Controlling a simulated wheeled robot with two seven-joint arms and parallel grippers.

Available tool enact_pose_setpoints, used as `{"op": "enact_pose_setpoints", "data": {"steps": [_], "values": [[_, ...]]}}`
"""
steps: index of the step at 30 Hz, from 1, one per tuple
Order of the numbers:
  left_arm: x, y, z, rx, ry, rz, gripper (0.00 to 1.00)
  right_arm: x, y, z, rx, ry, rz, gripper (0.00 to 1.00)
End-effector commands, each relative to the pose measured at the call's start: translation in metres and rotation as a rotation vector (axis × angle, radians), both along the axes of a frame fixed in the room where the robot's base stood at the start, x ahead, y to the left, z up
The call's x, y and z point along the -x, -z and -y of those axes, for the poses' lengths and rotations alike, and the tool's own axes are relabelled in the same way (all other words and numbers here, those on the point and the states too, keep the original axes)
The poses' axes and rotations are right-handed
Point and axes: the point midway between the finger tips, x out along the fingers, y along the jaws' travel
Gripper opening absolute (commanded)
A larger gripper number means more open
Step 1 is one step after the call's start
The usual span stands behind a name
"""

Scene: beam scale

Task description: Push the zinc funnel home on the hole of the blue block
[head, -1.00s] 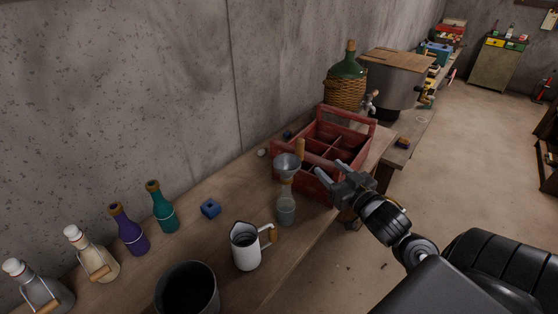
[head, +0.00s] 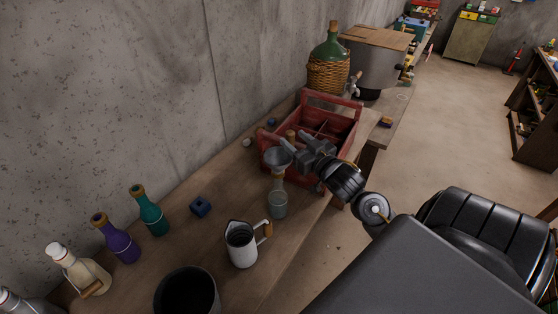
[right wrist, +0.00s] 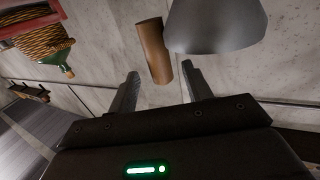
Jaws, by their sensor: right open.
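The zinc funnel (head: 278,157) is a grey cone, mouth up, above a small glass vessel (head: 278,206) with a tan neck. Its wooden handle (head: 291,134) sticks up beside the cone. In the right wrist view the grey funnel (right wrist: 215,28) and brown handle (right wrist: 154,50) are close. My right gripper (head: 288,148) is open at the funnel; its fingertips (right wrist: 160,70) lie either side of the handle's lower end in the wrist view. Contact cannot be told. The blue block (head: 201,206) lies on the bench to the left, a dark hole in its top. My left gripper is not in view.
A red divided crate (head: 345,150) stands right behind the funnel and my gripper. A white jug (head: 241,245) and a dark pot (head: 187,296) stand in front. Teal (head: 149,211) and purple (head: 121,240) bottles line the wall side. Bench around the block is clear.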

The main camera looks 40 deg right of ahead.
Motion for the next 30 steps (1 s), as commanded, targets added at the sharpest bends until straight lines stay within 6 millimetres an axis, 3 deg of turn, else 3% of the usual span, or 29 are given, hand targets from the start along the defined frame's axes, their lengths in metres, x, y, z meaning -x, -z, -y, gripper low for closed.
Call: {"op": "enact_pose_setpoints", "data": {"steps": [4, 9, 15, 22, 30], "values": [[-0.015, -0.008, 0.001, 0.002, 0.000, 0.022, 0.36, -0.006, -0.003, 0.000, -0.002, 0.001, -0.001, 0.50], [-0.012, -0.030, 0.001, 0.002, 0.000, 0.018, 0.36, -0.032, -0.008, 0.001, -0.004, 0.001, -0.002, 0.50], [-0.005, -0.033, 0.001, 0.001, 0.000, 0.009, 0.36, -0.051, -0.003, 0.003, -0.001, 0.000, -0.001, 0.50], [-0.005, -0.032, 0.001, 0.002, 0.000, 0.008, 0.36, -0.052, -0.001, 0.003, 0.000, 0.000, -0.001, 0.50], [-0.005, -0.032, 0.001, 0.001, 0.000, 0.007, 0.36, -0.052, -0.002, 0.003, -0.001, 0.000, -0.001, 0.16]]}}
